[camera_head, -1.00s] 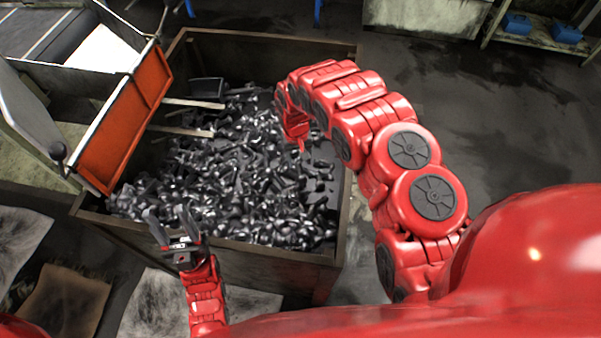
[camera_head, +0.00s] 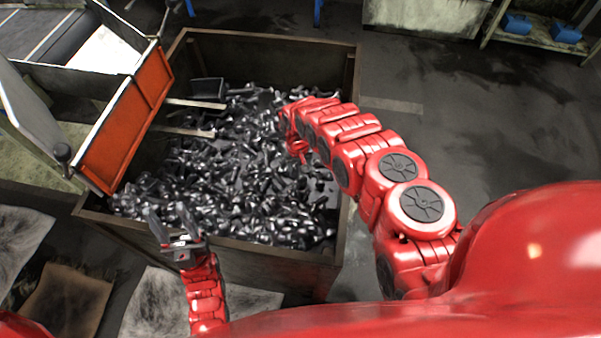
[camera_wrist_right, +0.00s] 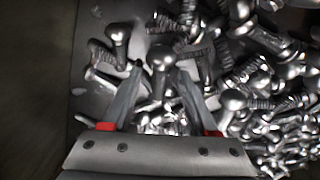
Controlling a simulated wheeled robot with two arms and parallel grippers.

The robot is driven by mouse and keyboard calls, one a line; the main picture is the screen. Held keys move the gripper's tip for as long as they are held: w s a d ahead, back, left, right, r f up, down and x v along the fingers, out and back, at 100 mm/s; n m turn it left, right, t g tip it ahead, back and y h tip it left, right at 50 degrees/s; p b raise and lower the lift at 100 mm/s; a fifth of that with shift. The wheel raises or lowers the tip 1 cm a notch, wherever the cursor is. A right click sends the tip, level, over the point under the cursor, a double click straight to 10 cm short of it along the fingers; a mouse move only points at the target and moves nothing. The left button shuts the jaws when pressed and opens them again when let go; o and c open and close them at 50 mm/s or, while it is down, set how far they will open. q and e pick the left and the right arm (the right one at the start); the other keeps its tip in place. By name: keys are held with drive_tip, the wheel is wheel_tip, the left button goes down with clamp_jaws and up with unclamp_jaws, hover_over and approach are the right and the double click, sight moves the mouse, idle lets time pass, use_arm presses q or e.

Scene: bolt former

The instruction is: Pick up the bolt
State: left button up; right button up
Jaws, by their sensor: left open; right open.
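Many grey metal bolts (camera_head: 235,185) lie in a jumbled heap in a large bin (camera_head: 270,40). In the right wrist view my right gripper (camera_wrist_right: 157,70) is open above the heap, its two fingers pointing at the bolts. A round-headed bolt (camera_wrist_right: 161,58) shows between and just beyond its fingertips; I cannot tell whether they touch it. Another bolt (camera_wrist_right: 118,40) stands to the left of the fingers. In the head view the right gripper's fingers are mostly hidden by its own red arm. My left gripper (camera_head: 170,220) is open and empty over the bin's near edge.
An orange-red panel (camera_head: 125,130) of a machine rises at the bin's left side. Two pale bars (camera_head: 185,131) reach over the bin from it. Open floor (camera_head: 480,110) lies right of the bin.

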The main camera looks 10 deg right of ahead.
sight(300, 171)
clamp_jaws()
drive_tip(key=shift+r, duration=0.1)
idle(0.4)
wheel_tip(300, 171, up, 10)
drive_tip(key=b, duration=0.1)
idle(0.5)
